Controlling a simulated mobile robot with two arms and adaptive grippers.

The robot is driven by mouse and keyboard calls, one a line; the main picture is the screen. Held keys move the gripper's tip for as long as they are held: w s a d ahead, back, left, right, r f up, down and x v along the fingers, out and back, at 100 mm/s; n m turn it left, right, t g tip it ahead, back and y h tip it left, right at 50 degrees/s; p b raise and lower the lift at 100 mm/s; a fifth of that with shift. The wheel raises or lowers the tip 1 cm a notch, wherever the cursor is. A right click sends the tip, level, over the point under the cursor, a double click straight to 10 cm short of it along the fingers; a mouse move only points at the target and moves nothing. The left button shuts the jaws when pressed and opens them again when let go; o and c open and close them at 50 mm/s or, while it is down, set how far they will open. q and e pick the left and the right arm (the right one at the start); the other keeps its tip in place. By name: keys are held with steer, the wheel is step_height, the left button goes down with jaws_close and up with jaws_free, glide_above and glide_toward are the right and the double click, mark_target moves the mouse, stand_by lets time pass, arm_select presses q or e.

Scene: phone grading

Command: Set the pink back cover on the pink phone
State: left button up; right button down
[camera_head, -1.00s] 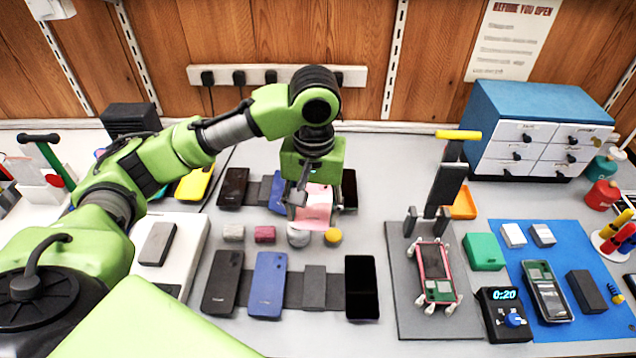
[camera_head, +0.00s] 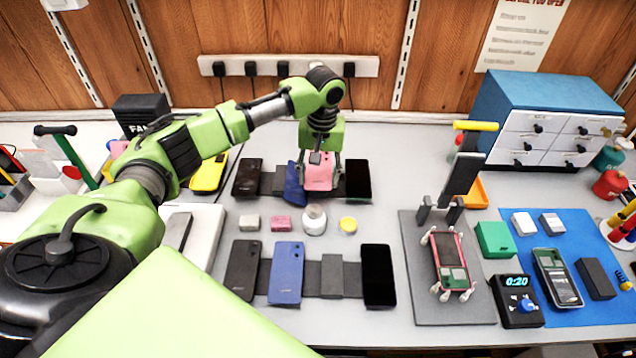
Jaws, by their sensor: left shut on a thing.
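The pink back cover (camera_head: 319,173) is at the back row of phones, between a tilted blue phone and a black phone. My left gripper (camera_head: 319,184) is over it from above, its two fingers shut on the cover's left and right sides. Whether the cover touches the surface beneath is unclear. The pink phone (camera_head: 450,251) lies open, its insides showing, with a pink frame, held by white-tipped clamps on the grey mat (camera_head: 420,300) at right. My left gripper is well to the left of and behind it. My right gripper is not in view.
The blue phone (camera_head: 292,184) leans against the cover's left side. A black phone (camera_head: 357,179) lies at its right. Small jars and blocks (camera_head: 315,220) stand between the rows. A dark upright stand (camera_head: 461,175) rises behind the pink phone; a green block (camera_head: 494,240) sits beside the mat.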

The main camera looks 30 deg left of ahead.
mark_target(318, 179)
arm_select(q)
steer(key=shift+w+a+f, duration=0.2)
steer(key=shift+w+f, duration=0.1)
steer(key=shift+f, duration=0.15)
step_height(318, 179, down, 3)
steer(key=shift+w+a+p, duration=0.1)
steer(key=shift+a+p, duration=0.05)
steer(key=shift+p, duration=0.15)
steer(key=shift+f, duration=0.25)
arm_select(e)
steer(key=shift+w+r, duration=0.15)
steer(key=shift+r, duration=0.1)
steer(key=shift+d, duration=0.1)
arm_select(q)
steer(key=shift+f, duration=0.1)
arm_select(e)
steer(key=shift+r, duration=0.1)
arm_select(q)
steer(key=o, duration=0.9)
